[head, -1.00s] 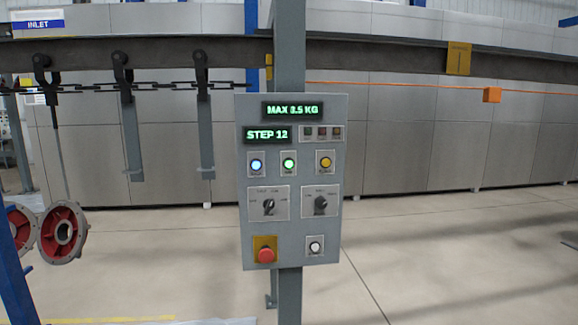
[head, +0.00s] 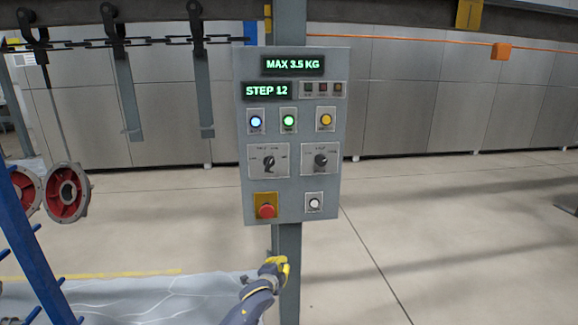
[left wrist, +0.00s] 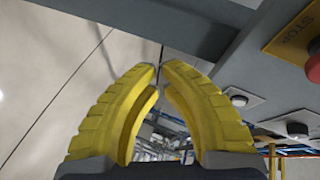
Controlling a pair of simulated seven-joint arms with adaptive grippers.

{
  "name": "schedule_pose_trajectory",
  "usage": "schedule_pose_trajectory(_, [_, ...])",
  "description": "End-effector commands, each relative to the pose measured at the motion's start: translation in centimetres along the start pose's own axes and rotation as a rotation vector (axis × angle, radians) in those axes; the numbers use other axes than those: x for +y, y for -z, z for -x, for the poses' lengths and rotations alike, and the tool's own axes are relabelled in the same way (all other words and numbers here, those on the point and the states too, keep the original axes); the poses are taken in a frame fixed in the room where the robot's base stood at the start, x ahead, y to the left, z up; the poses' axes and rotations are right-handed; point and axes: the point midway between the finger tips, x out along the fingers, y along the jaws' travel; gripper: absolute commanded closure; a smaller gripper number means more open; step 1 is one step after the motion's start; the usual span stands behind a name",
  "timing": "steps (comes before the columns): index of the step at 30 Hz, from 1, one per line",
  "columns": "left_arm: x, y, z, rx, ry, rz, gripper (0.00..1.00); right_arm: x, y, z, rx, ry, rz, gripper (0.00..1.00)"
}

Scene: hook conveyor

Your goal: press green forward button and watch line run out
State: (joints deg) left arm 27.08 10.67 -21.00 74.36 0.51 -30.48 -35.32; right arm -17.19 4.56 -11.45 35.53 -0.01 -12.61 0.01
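The green button (head: 289,120) is lit on the grey control panel (head: 240,180), between a blue-lit button (head: 256,121) and a yellow one (head: 325,118). The panel displays read MAX 3.5 KG and STEP 12. My left gripper (head: 278,266) is below the panel, in front of its post, apart from the green button. In the left wrist view its yellow fingers (left wrist: 160,68) are brought together at the tips with nothing between them. The panel's underside edge shows beyond them. My right gripper is not in view.
A red stop button (head: 266,211) and a white button (head: 314,203) sit low on the panel, below two rotary knobs. Floor at right is clear.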

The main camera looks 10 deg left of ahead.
Motion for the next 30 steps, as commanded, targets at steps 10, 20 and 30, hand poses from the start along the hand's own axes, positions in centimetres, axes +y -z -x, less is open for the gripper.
schedule_pose_trajectory(10, [-13.6,6.2,0.5,0.069,0.171,-0.154,1.0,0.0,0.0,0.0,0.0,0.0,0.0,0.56])
schedule_pose_trajectory(20, [-25.6,12.1,3.5,0.114,0.34,-0.304,1.0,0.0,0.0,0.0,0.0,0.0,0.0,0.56])
schedule_pose_trajectory(30, [-36.7,18.1,8.7,0.14,0.52,-0.454,1.0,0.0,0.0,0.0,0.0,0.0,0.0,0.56])
